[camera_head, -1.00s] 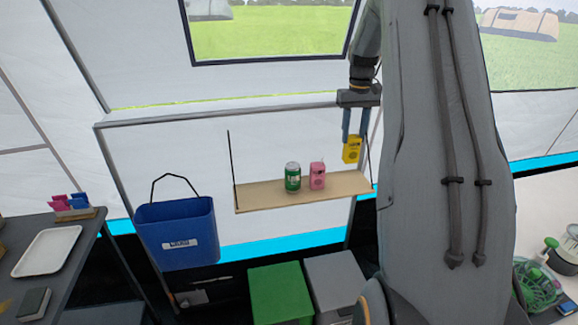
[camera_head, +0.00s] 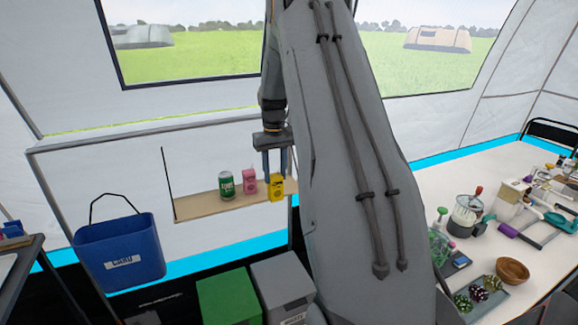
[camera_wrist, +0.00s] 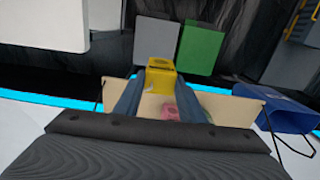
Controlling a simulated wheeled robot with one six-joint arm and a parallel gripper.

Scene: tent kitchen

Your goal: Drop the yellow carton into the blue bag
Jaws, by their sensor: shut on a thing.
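The yellow carton (camera_head: 276,188) is between the fingers of my gripper (camera_head: 275,172), which is shut on it. It hangs upright in front of the right end of the wooden shelf. In the wrist view the carton (camera_wrist: 160,75) sits between my blue fingertips (camera_wrist: 157,84). The blue bag (camera_head: 120,252) with a black handle and a white label hangs at the lower left, well left of my gripper. Its top is open, but its inside is not visible. The bag also shows at the right of the wrist view (camera_wrist: 290,112).
A green can (camera_head: 227,185) and a pink carton (camera_head: 249,184) stand on the hanging shelf (camera_head: 196,206). A green bin (camera_head: 229,299) and a grey bin (camera_head: 290,284) stand below. A cluttered white counter (camera_head: 416,187) is at right, a dark table (camera_head: 25,268) at left.

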